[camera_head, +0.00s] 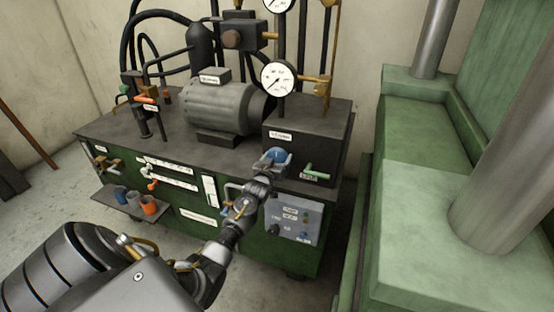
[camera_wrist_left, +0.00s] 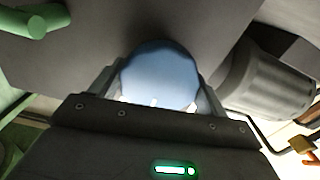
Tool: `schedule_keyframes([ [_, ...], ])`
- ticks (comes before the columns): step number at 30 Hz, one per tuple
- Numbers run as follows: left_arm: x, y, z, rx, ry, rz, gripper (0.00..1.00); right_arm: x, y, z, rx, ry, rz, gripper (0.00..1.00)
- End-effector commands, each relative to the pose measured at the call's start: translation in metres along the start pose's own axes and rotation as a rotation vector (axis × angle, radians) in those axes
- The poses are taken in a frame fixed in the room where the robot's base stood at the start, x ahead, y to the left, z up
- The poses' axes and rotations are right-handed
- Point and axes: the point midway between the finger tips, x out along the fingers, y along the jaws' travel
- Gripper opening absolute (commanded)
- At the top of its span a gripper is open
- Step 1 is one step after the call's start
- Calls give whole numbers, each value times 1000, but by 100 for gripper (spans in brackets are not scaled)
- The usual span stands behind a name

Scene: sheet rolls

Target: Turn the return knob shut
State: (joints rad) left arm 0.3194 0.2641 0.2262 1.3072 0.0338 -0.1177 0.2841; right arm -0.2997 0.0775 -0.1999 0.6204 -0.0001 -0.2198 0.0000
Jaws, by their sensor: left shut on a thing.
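A round blue knob (camera_head: 275,154) sits on the front of the dark block on the hydraulic unit. My left gripper (camera_head: 273,160) reaches it from below and is shut on it. In the left wrist view the blue knob (camera_wrist_left: 158,76) fills the space between the two fingers, one on each side. Which way the knob is turned cannot be told. The block's label is too small to read for sure. My right gripper is not in view.
A green lever handle (camera_head: 314,172) sticks out just right of the knob. Two pressure gauges (camera_head: 279,76) stand above the block, and a grey motor (camera_head: 222,106) is to the left. A switch panel (camera_head: 292,219) is below. A green press (camera_head: 450,225) stands at the right.

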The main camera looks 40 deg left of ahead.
Motion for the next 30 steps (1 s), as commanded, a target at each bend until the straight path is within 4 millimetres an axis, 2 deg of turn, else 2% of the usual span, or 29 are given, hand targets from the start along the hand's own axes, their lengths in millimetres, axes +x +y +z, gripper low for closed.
schedule_keyframes([
  [2,0,0,1,4,-2,1,53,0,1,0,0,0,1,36],
  [3,0,0,1,4,-2,1,80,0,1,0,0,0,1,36],
  [7,0,0,1,3,-2,0,97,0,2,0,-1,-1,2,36],
  [15,0,0,0,1,-1,0,97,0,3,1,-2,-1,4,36],
  [19,-8,0,2,1,-2,0,97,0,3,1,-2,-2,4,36],
  [23,-27,0,2,1,-1,1,97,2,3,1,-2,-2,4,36],
  [30,-74,0,2,1,-1,0,97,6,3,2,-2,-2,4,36],
])
